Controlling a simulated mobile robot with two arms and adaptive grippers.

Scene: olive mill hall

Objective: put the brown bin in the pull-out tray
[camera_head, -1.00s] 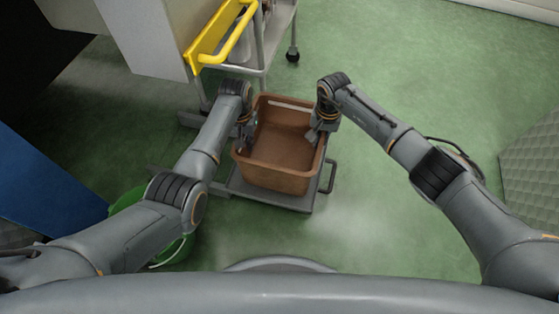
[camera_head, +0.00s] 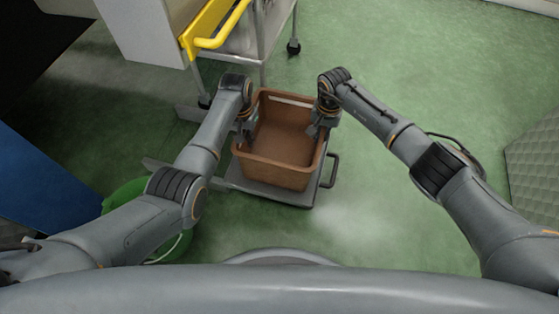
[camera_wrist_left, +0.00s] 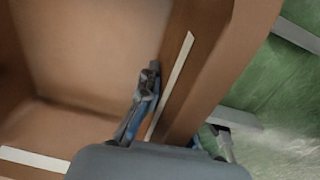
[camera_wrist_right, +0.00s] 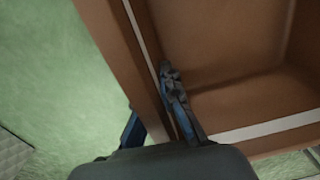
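The brown bin (camera_head: 278,173) is upright and looks empty, between my two grippers. In the head view it covers most of a low grey tray (camera_head: 298,198) with a handle at its right; whether it rests on the tray or hangs just above is unclear. My left gripper (camera_head: 246,130) is shut on the bin's left wall, one finger inside and one outside, as the left wrist view (camera_wrist_left: 183,120) shows. My right gripper (camera_head: 318,124) holds the opposite wall the same way in the right wrist view (camera_wrist_right: 155,112).
A wheeled metal rack (camera_head: 268,40) with a yellow handle (camera_head: 222,35) stands behind the bin. A green bucket (camera_head: 125,195) is partly hidden behind my left arm. A blue panel (camera_head: 45,178) stands at the left. Green floor is free to the right.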

